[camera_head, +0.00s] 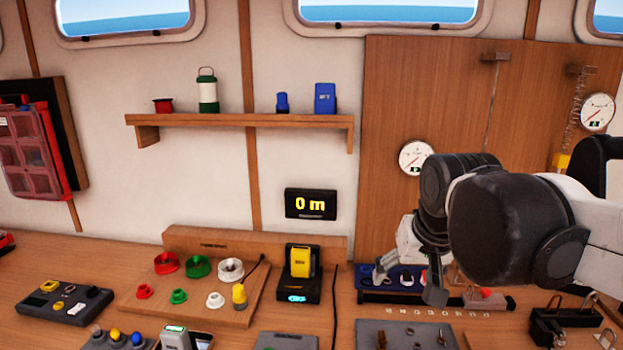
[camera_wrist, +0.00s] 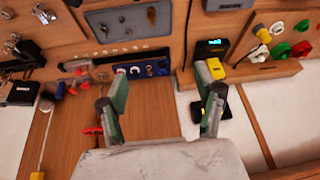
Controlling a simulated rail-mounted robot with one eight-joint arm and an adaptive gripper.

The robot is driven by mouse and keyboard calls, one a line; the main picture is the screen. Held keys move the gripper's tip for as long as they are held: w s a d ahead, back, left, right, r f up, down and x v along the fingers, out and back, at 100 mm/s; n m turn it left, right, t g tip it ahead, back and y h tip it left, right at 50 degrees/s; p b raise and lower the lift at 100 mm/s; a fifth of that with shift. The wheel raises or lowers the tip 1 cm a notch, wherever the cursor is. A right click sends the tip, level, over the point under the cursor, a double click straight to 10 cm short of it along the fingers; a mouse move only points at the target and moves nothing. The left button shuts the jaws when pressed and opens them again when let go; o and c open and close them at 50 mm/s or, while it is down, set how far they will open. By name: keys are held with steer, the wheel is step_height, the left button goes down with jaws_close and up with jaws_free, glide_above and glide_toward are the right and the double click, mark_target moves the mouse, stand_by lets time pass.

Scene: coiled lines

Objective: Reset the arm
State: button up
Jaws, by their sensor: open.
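My gripper (camera_head: 408,280) hangs from my dark wrist at the right of the head view, above the back of the bench and in front of the wooden panel. In the wrist view my gripper (camera_wrist: 162,92) shows two green-grey fingers spread wide apart. It is open, and nothing shows between the fingers. A blue tray (camera_head: 404,281) with round parts lies behind and below the fingertips in the head view. My arm hides part of the wooden panel and the bench at the right.
A yellow device in a black dock (camera_head: 298,290) stands left of my gripper. A wooden board (camera_head: 205,308) holds red, green and white spools. A shelf (camera_head: 240,121) and a display (camera_head: 311,204) are on the wall.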

steer(key=s+d+f+t, duration=0.2)
steer(key=s+d+f, duration=0.1)
steer(key=s+f, duration=0.5)
steer(key=s, duration=0.3)
steer(key=shift+s+d, duration=0.25)
steer(key=shift+s, duration=0.15)
stand_by(0.4)
